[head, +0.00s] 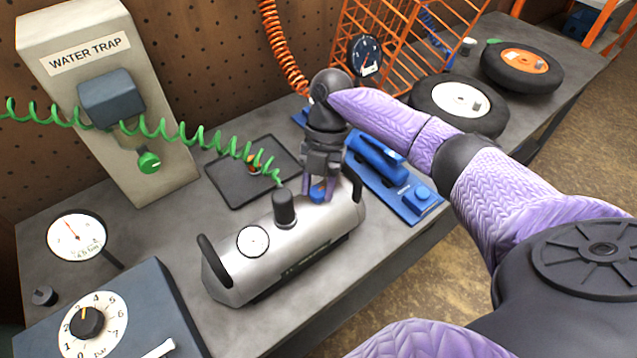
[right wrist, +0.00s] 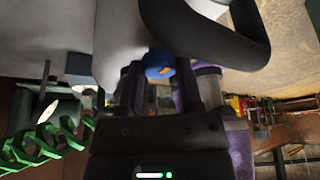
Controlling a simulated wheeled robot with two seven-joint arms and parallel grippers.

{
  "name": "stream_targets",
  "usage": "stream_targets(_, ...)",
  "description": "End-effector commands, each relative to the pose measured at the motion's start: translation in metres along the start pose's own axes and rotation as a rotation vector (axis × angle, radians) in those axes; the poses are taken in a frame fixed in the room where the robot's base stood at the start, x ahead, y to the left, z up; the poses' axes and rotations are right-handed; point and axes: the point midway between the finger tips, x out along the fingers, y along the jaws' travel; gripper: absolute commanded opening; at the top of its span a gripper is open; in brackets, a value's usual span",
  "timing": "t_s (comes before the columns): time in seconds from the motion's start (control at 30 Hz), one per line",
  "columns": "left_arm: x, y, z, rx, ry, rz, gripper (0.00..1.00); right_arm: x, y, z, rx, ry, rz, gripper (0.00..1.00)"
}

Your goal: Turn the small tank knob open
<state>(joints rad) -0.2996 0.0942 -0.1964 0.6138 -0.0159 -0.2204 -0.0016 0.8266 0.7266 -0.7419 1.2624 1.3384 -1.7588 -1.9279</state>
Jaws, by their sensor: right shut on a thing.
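The small tank (head: 290,250) is a silver cylinder lying on the workbench, with black handles at both ends, a round gauge and a black fitting on top. Its blue knob (head: 317,192) sits near the right end. My right gripper (head: 318,190) points down from above and is shut on the blue knob, which is partly hidden by the fingers. In the right wrist view the blue knob (right wrist: 159,66) shows between the fingertips, beside the black handle (right wrist: 215,35). The knob's turn angle cannot be told. My left gripper is not in view.
The green coiled hose (head: 180,135) runs from the left to the tank's black fitting. A black tray (head: 225,178) and a blue tool (head: 395,180) lie behind and right of the tank.

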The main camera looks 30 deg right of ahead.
Motion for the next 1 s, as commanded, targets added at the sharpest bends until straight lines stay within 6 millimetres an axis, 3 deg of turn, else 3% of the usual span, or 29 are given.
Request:
stream_targets(0.03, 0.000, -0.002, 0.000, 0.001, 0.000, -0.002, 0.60, 0.000, 0.000, 0.000, -0.001, 0.000, 0.001, 0.49)
stream_targets(0.2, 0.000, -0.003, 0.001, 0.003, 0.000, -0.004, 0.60, 0.000, 0.000, 0.000, 0.000, 0.000, 0.001, 0.80)
stream_targets(0.5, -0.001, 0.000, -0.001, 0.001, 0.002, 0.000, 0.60, -0.005, 0.000, 0.000, 0.001, -0.001, 0.001, 0.80)
stream_targets(0.8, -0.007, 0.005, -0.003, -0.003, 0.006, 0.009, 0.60, -0.077, 0.001, 0.000, 0.000, -0.002, 0.005, 0.80)
stream_targets(1.0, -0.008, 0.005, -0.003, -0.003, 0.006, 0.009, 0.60, -0.099, 0.000, 0.000, 0.001, 0.000, 0.001, 0.80)
